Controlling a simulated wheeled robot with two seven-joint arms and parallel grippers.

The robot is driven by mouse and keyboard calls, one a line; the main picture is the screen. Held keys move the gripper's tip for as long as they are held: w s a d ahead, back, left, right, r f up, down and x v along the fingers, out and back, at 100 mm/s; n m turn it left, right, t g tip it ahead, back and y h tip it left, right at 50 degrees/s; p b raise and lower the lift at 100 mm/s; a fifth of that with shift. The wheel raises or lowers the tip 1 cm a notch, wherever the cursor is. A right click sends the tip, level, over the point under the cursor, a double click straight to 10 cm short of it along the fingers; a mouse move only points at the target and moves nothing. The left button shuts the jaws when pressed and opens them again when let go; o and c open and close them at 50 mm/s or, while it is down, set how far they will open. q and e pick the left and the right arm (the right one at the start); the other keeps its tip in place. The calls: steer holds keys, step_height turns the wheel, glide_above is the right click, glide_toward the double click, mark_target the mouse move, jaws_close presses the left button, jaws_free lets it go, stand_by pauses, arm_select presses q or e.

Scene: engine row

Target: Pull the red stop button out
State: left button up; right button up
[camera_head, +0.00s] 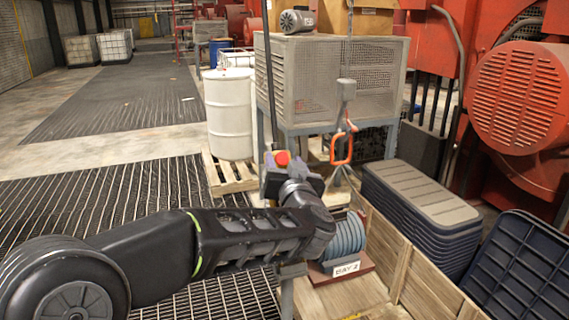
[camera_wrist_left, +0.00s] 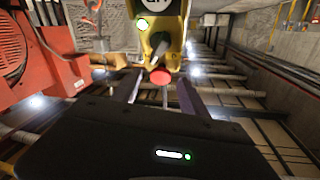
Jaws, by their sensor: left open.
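The red stop button (camera_wrist_left: 160,76) is a round red knob on the end of a yellow control box (camera_wrist_left: 158,15) in the left wrist view. The box has a white round label and a lit green button. The red button also shows in the head view (camera_head: 282,158), just beyond my left gripper (camera_head: 289,174). My left gripper is open in the left wrist view (camera_wrist_left: 159,90), with one finger on each side of the button and visible gaps between. I cannot tell how deep the button sits between the fingers. My right gripper is not in view.
A mesh-sided crate (camera_head: 335,85) stands on a frame behind my gripper, with a white drum (camera_head: 230,115) to its left. An orange hook (camera_head: 341,149) hangs close by on the right. A blue coil (camera_head: 346,236) and stacked dark lids (camera_head: 420,200) stand nearer. Grated floor lies open left.

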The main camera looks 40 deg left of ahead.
arm_select(q)
steer(key=b+v, duration=0.1)
steer(key=v, duration=0.6)
steer(key=shift+s+d+b, duration=0.3)
steer(key=shift+d+b, duration=0.05)
steer(key=shift+b, duration=0.05)
stand_by(0.3)
